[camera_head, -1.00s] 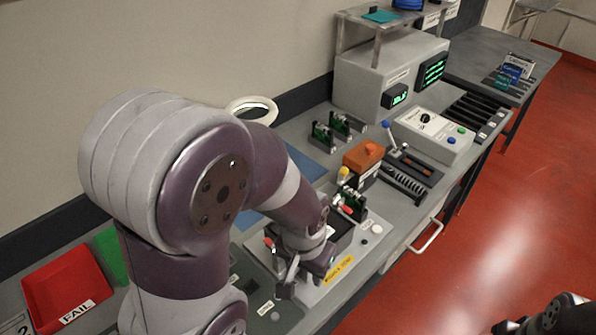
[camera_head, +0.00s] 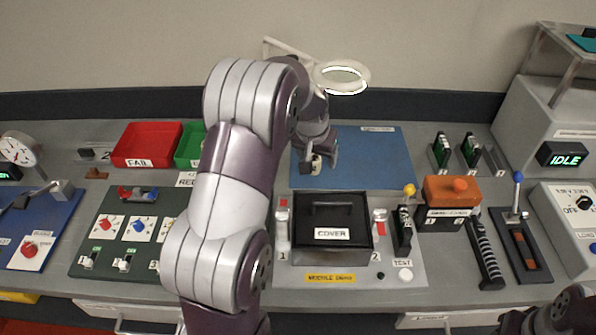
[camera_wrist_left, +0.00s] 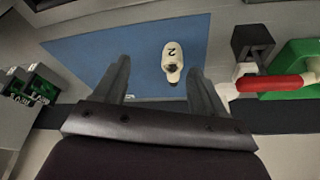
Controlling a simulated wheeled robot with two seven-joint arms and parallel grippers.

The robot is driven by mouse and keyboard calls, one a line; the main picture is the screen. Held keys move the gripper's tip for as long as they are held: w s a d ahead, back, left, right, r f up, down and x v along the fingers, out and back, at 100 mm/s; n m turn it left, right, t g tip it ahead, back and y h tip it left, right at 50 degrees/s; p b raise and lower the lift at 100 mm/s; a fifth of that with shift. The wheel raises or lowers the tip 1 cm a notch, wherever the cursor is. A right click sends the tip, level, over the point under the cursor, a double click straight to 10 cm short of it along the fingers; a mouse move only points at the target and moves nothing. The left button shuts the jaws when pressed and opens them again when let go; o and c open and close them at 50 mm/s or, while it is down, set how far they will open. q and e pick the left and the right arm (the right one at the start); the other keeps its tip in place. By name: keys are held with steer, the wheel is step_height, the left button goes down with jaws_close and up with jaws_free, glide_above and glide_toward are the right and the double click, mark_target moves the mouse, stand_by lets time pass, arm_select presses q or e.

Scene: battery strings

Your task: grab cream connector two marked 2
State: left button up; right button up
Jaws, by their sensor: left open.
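The cream connector (camera_wrist_left: 173,54), marked 2, lies on the blue mat (camera_wrist_left: 75,55) in the left wrist view. Its number faces up. In the head view a small cream piece of it (camera_head: 317,162) shows at my left gripper (camera_head: 321,161), over the left part of the mat (camera_head: 375,160). In the wrist view my left gripper (camera_wrist_left: 158,70) is open, its fingers on either side of the connector's lower end and apart from it. The connector is nearer the right finger. Part of my right arm shows at the lower right of the head view; its jaws are unclear.
The black cover (camera_head: 335,215) stands in front of the mat, between posts marked 1 and 2. A red FAIL tray (camera_head: 147,145) and green tray (camera_head: 187,148) stand left. A ring lamp (camera_head: 341,77) hangs behind. Much of the mat is clear.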

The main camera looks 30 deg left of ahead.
mark_target(315, 158)
arm_select(q)
steer(key=w+a+f, duration=0.1)
steer(key=w+f, duration=0.1)
steer(key=w+a+f, duration=0.1)
steer(key=w+f, duration=0.1)
steer(key=f, duration=0.1)
steer(key=w+a+f+p, duration=0.1)
steer(key=w+a+f, duration=0.1)
steer(key=f, duration=0.1)
steer(key=shift+w+a+f, duration=0.1)
steer(key=shift+w, duration=0.1)
steer(key=shift+w+f, duration=0.1)
steer(key=shift+f, duration=0.15)
steer(key=shift+r, duration=0.1)
arm_select(e)
steer(key=shift+s, duration=0.1)
arm_select(q)
steer(key=c, duration=1.2)
steer(key=shift+r, duration=0.1)
steer(key=shift+c, duration=0.2)
